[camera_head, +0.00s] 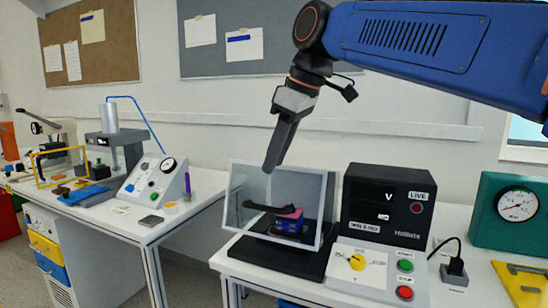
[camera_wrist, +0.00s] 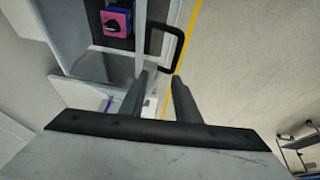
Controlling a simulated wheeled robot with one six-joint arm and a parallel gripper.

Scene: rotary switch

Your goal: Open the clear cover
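The clear cover (camera_head: 243,187) is a grey-framed transparent panel standing upright in front of the rotary switch. A black bar handle (camera_head: 268,208) is on its front. The switch, with a pink knob and blue body (camera_head: 290,225), shows through the panel. My gripper (camera_head: 270,168) is above the handle, fingers pointing down, with nothing held. In the wrist view the fingers (camera_wrist: 160,76) are apart, with a gap between them. The handle (camera_wrist: 178,50) sticks out just beyond the fingertips, and the pink knob (camera_wrist: 115,24) is at upper left. I cannot tell any contact.
A black meter box (camera_head: 385,205) with a sloped panel of buttons (camera_head: 375,270) stands right of the cover. A green gauge box (camera_head: 515,210) is at far right. Another bench (camera_head: 145,228) with equipment stands left, across a gap.

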